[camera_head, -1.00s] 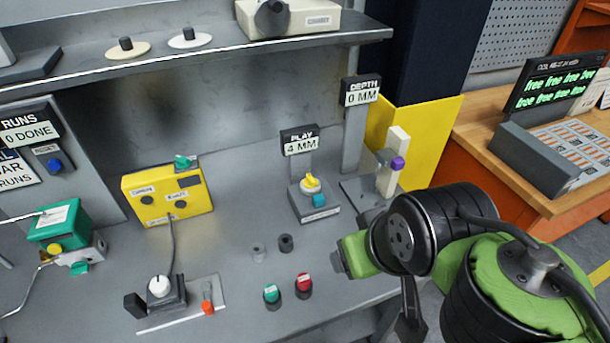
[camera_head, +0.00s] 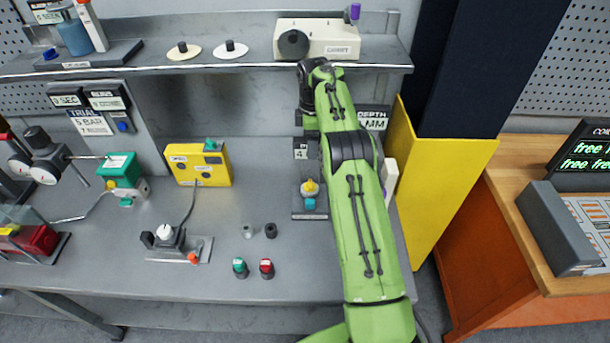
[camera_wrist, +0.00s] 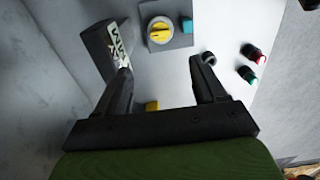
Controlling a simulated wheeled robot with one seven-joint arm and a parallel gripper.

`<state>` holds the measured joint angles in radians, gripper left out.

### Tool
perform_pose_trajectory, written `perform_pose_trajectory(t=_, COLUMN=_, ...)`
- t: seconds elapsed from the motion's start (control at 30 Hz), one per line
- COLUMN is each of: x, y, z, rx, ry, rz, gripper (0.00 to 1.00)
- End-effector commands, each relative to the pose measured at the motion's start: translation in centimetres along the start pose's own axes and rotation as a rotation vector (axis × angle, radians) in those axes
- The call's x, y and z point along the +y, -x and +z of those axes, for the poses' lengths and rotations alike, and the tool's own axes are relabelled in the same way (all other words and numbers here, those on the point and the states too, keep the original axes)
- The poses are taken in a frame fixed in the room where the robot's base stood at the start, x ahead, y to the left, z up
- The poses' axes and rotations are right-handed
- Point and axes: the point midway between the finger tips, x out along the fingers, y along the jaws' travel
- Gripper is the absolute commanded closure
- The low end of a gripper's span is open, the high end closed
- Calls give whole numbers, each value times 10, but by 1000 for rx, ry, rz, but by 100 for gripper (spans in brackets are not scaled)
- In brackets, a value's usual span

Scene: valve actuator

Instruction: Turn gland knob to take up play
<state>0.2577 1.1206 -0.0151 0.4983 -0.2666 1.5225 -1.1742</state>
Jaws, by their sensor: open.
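The yellow knob (camera_head: 309,187) sits on a small grey fixture (camera_head: 298,216) with a blue-green part (camera_head: 310,204) in front of it. The wrist view shows the knob (camera_wrist: 159,32) ahead of the fingers, with a white pointer mark across it. The play sign (camera_head: 300,150) stands behind the fixture, partly hidden by my arm; a "4" is legible. My gripper (camera_wrist: 160,66) is open and empty, apart from the knob. In the wrist view its left finger overlaps the lower end of a sign (camera_wrist: 118,42); I cannot tell if they touch.
Green (camera_head: 240,267) and red (camera_head: 266,268) buttons stand on the bench front, with two small posts behind them. A yellow box (camera_head: 199,164) is left of the fixture. The shelf (camera_head: 240,62) runs above, close to my wrist. A yellow panel (camera_head: 440,185) borders the right side.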

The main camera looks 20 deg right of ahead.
Motion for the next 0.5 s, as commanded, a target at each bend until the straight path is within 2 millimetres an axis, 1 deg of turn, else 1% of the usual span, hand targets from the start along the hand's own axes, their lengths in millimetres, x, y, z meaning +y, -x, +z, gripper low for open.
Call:
perform_pose_trajectory(t=0.13, x=0, y=-27, z=0, rx=-1, ry=2, rz=-3, gripper=30)
perform_pose_trajectory(t=0.5, x=-1, y=-118, z=-1, rx=-1, ry=-1, rz=-4, gripper=30)
